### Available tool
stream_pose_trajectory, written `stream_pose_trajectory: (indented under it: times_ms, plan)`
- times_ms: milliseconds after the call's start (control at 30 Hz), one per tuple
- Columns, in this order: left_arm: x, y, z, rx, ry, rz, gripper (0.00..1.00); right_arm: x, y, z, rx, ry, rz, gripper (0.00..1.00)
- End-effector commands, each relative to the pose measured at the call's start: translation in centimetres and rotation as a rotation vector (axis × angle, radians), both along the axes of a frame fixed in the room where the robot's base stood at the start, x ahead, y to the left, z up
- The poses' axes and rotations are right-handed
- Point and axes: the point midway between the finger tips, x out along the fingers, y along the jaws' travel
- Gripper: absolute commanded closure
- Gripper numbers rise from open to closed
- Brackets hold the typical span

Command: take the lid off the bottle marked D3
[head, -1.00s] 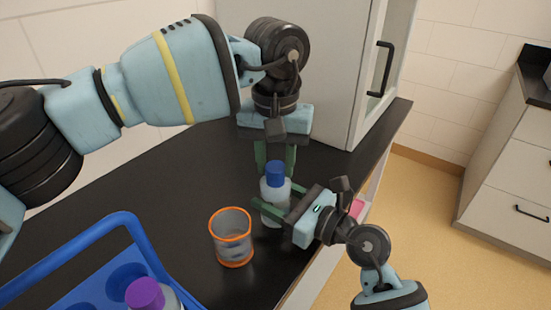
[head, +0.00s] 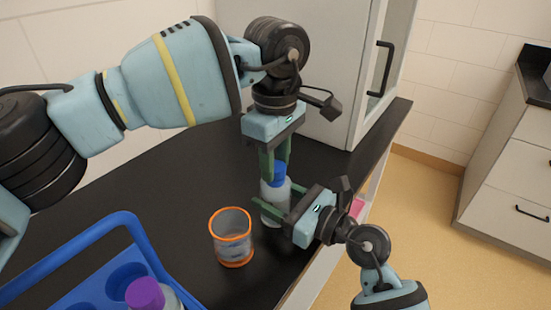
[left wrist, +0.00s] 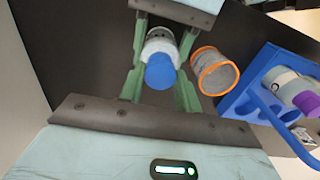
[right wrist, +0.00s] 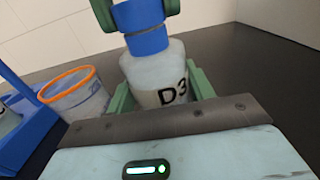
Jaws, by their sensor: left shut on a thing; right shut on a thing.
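The bottle marked D3 (head: 272,194) stands upright on the black bench with a blue lid (head: 279,174). Its D3 label (right wrist: 173,96) faces the right wrist camera. My right gripper (head: 279,203) comes from the right and is shut around the bottle's body. My left gripper (head: 274,168) points down from above, its fingers shut on the sides of the lid. In the right wrist view a thin dark line crosses the blue lid (right wrist: 147,40) below the left fingertips. The lid is on the bottle's neck in line with the body; it also shows in the left wrist view (left wrist: 160,72).
A clear cup with orange rims (head: 231,238) stands just left of the bottle. A blue rack (head: 75,285) with a purple-lidded bottle (head: 146,295) is at the lower left. A pale cabinet (head: 300,60) stands behind. The bench's right edge is close to the bottle.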

Motion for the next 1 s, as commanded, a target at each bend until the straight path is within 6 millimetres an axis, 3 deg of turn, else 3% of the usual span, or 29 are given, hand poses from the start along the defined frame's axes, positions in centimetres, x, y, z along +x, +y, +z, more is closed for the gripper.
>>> stream_pose_trajectory:
  times_ms: [1000]
  plan:
    - [-0.03,-0.01,0.09,0.001,0.001,1.595,0.94,0.02,-0.04,-0.05,0.000,0.001,-0.001,1.00]
